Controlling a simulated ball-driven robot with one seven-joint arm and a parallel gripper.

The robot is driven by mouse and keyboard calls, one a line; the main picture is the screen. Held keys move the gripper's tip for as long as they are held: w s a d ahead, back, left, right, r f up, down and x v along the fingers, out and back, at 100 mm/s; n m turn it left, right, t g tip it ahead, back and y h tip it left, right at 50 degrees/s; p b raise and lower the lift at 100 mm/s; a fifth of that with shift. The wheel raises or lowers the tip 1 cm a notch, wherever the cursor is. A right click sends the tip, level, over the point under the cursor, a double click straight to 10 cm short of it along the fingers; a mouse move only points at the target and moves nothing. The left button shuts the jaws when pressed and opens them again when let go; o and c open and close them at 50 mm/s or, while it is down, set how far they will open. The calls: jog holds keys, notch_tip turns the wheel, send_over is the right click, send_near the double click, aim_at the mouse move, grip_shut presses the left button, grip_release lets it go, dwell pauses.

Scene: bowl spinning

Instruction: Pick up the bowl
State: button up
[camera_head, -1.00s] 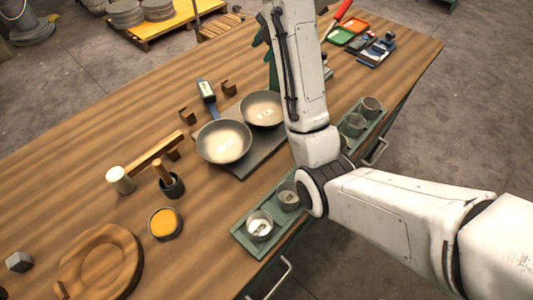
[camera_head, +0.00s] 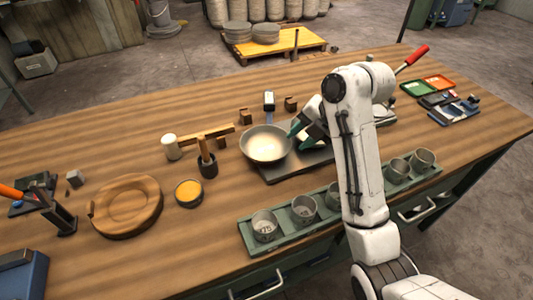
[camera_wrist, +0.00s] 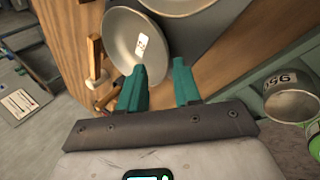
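A shallow grey bowl (camera_head: 267,146) with a pale inside and a small white label sits on a dark board on the wooden table. It also shows at the upper left in the wrist view (camera_wrist: 122,32). A second bowl (camera_wrist: 178,4) shows in part at the top edge of the wrist view; in the head view my arm hides most of that spot. My gripper (camera_wrist: 158,70) has two green fingers, spread apart with nothing between them. In the head view my gripper (camera_head: 303,132) is just right of the bowl. One finger overlaps the bowl's edge in the wrist view; contact cannot be told.
A green tray (camera_head: 290,236) with several grey cups lies along the front edge. Small trays (camera_head: 441,82) lie at the back right.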

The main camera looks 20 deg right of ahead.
aim_at(287, 151)
jog(key=shift+s+p+x, duration=0.2)
jog(key=shift+x, duration=1.15)
jog(key=shift+s+p+x, duration=0.2)
jog(key=shift+s+x, duration=0.05)
jog(key=shift+x, duration=1.15)
jog(key=shift+a+f, duration=0.1)
jog(key=shift+f, duration=0.05)
grip_shut()
